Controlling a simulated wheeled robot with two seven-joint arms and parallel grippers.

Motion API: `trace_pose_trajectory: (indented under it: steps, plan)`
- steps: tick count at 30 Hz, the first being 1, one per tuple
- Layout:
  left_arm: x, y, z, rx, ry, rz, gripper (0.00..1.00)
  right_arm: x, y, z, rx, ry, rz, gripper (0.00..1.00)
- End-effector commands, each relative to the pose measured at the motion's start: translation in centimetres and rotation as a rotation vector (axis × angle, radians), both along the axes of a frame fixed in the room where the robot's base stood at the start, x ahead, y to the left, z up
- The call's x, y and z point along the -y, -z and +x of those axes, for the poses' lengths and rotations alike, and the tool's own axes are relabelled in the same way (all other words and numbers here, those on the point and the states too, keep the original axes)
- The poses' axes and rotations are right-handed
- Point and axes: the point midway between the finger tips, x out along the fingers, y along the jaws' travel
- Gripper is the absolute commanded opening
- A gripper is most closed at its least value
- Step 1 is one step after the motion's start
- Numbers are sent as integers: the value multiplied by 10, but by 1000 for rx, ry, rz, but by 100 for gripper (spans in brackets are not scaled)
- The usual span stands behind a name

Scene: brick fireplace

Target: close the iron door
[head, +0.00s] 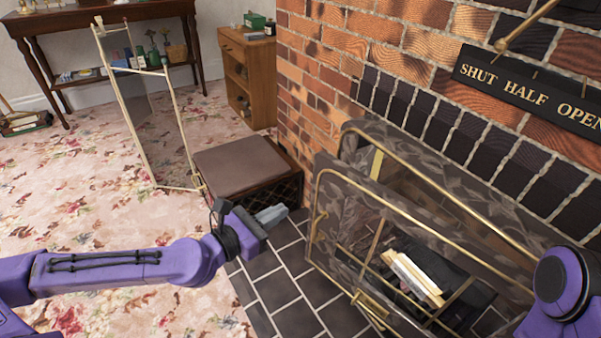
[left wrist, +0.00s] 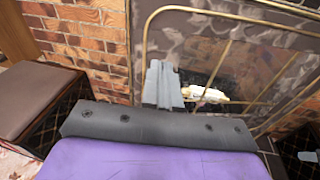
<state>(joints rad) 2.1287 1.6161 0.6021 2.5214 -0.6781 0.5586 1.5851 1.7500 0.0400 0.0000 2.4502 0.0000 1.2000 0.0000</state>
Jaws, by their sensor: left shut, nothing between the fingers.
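The iron door (head: 345,205) is a dark leaf-patterned panel with brass edging and a barred opening, at the right of the head view. It stands out from the similar iron surround (head: 375,135) in the brick wall, with a gap between them. Pale logs (head: 415,275) show through its bars. The door also fills the upper right of the left wrist view (left wrist: 165,35). My left gripper (head: 271,216) is shut and empty, left of the door over the tiled hearth; its fingers (left wrist: 163,84) overlap the door in the left wrist view, and contact cannot be told.
A brown padded stool (head: 240,163) stands left of the door. A brass-framed screen (head: 150,120) stands behind it to the left. A sign (head: 530,90) reading SHUT, HALF, OPEN and a brass lever (head: 525,25) are on the bricks. Dark hearth tiles (head: 275,290) are clear.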

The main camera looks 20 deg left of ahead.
Motion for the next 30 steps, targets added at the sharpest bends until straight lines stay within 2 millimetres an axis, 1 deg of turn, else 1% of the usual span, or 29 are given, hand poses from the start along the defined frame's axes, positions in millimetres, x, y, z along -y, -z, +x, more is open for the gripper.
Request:
trace_pose_trajectory:
  steps: [1, 3, 7, 11, 16, 25, 30]
  plan:
    - [-12, -11, 2, 23, -27, -44, 0, 0, 0, 0, 0, 0, 0, 43]
    - [-20, -21, 3, 40, -44, -81, 0, 0, 1, 0, 0, 0, 0, 43]
    - [-21, -23, 8, 47, -47, -95, 0, 0, 4, 0, 0, 0, 0, 43]
    - [-13, -21, 23, 47, -45, -89, 0, 1, 12, 0, 0, 0, 0, 43]
    - [-1, -21, 49, 48, -46, -85, 0, 1, 23, 0, 0, 0, 0, 43]
    - [24, -24, 105, 50, -50, -87, 0, 2, 36, 0, 0, 0, 0, 43]
    - [33, -25, 125, 48, -51, -90, 0, 2, 40, 0, 0, 0, 0, 43]
